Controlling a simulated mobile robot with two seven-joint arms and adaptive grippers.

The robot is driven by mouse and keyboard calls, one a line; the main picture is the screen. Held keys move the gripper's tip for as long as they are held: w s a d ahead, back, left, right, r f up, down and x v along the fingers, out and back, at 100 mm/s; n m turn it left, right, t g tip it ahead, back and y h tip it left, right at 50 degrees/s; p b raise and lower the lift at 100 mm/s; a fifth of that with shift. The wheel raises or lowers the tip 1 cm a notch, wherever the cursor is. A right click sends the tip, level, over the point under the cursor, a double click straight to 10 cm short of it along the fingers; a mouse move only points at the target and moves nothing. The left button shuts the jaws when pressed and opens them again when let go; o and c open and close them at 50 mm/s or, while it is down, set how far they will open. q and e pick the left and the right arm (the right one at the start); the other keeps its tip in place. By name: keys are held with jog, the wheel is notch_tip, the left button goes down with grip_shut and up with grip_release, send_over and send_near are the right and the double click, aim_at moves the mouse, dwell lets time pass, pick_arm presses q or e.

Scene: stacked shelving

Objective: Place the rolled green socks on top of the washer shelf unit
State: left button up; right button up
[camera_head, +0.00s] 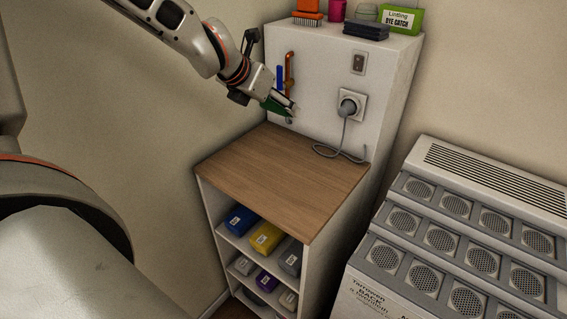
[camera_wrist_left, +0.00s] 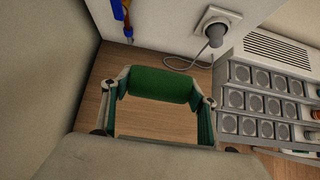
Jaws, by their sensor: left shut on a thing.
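My left gripper (camera_head: 280,107) comes in from the upper left and is shut on the rolled green socks (camera_head: 272,104). In the left wrist view the socks (camera_wrist_left: 160,86) form a green roll held across between the two fingertips. The shelf unit has a bare wooden top (camera_head: 285,178), with white sides and a tall white back panel. The gripper and socks are above the rear left of this wooden top, close to the panel, and appear clear of the wood. The wooden top also shows below the socks in the left wrist view (camera_wrist_left: 150,122). My right gripper is not in view.
A socket with a plug (camera_head: 350,104) and cord is on the back panel; the cord droops to the wood. Blue and orange tools (camera_head: 288,72) hang there. Several items, including a green box (camera_head: 402,19), stand on the panel's top. A grey vented unit (camera_head: 470,220) stands right.

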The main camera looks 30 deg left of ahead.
pick_arm(q)
notch_tip(320, 180, down, 13)
jog(key=b, duration=0.5)
jog(key=shift+s+a, duration=0.1)
jog(key=shift+s, duration=0.05)
jog(key=shift+f, duration=0.5)
notch_tip(320, 180, down, 4)
jog(key=shift+b, duration=0.65)
jog(key=shift+f, duration=0.2)
jog(key=shift+r, duration=0.15)
jog(key=shift+f, duration=0.25)
jog(key=o, duration=0.9)
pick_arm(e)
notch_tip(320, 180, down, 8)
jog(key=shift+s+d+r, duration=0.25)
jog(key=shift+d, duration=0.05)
